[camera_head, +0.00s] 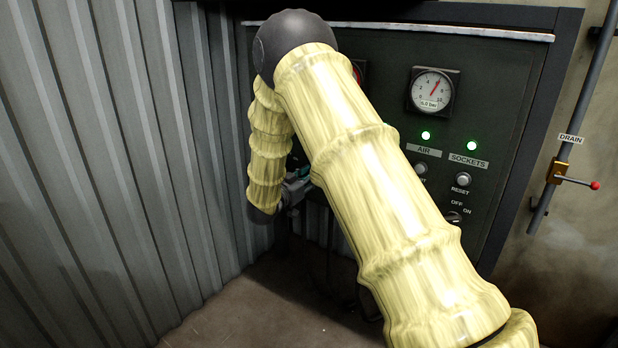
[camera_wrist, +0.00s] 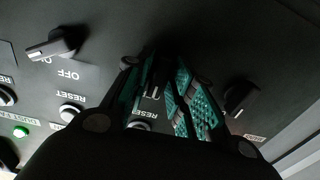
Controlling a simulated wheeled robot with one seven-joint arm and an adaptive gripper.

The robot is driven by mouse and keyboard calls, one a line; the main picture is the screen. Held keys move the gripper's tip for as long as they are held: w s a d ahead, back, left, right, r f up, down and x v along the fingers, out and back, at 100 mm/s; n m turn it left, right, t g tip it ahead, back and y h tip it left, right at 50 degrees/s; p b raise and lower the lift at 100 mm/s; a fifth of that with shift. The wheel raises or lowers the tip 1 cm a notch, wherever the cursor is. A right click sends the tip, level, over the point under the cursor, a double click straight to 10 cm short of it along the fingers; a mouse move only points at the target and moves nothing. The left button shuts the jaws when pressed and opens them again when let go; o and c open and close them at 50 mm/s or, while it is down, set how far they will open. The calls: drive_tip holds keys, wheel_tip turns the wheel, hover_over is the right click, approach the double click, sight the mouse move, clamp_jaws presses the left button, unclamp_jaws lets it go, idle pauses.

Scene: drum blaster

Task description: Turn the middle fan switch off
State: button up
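The dark control panel (camera_head: 500,110) carries rotary switches. In the wrist view, which shows the panel upside down, my gripper (camera_wrist: 162,78) has its teal-padded fingers apart, with a visible gap between them. A dark switch (camera_wrist: 158,76) seems to sit in that gap, below the fingertips; it is mostly hidden, so its angle and any contact are unclear. One black switch with a pale pointer (camera_wrist: 62,43) is to the left, by an OFF label. Another black switch (camera_wrist: 240,96) is to the right. In the head view my gripper (camera_head: 297,187) is at the panel, partly behind my arm.
RESET buttons (camera_wrist: 70,111) and a green lamp (camera_wrist: 21,132) lie close to my fingers. In the head view a pressure gauge (camera_head: 433,90), an OFF/ON switch (camera_head: 454,217) and a drain valve (camera_head: 562,173) are to the right. A corrugated wall (camera_head: 110,150) closes off the left.

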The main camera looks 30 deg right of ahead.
drive_tip(key=shift+d, duration=0.2)
drive_tip(key=v, duration=1.2)
idle(0.4)
